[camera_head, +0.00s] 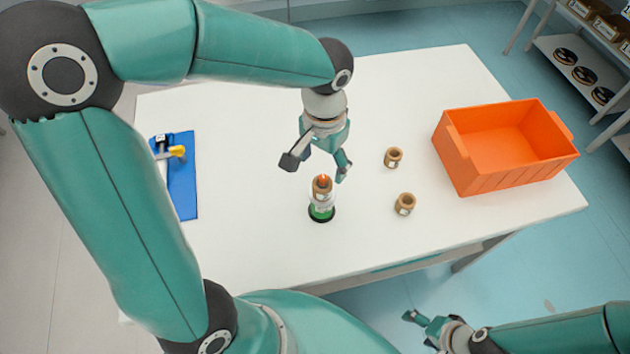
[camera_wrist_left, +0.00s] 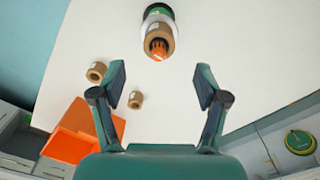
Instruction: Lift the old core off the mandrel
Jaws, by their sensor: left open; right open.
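The old core (camera_head: 322,187) is a brown ring on the upright mandrel, whose orange tip (camera_head: 323,178) shows through its top. The mandrel stands on a green and black base (camera_head: 321,213) on the white table. In the left wrist view the core (camera_wrist_left: 158,36) lies beyond the fingertips, roughly centred between them. My left gripper (camera_head: 317,165) is open and empty, just above and behind the mandrel in the head view, apart from the core. It also shows in the left wrist view (camera_wrist_left: 160,85). My right gripper (camera_head: 421,325) is open and empty, off the table's front edge.
Two loose brown cores (camera_head: 394,158) and (camera_head: 404,204) stand right of the mandrel. An orange bin (camera_head: 465,175) is at the table's right. A blue mat (camera_head: 185,190) with a yellow-tipped tool (camera_head: 177,152) lies left. A shelf (camera_head: 590,80) stands beyond the table.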

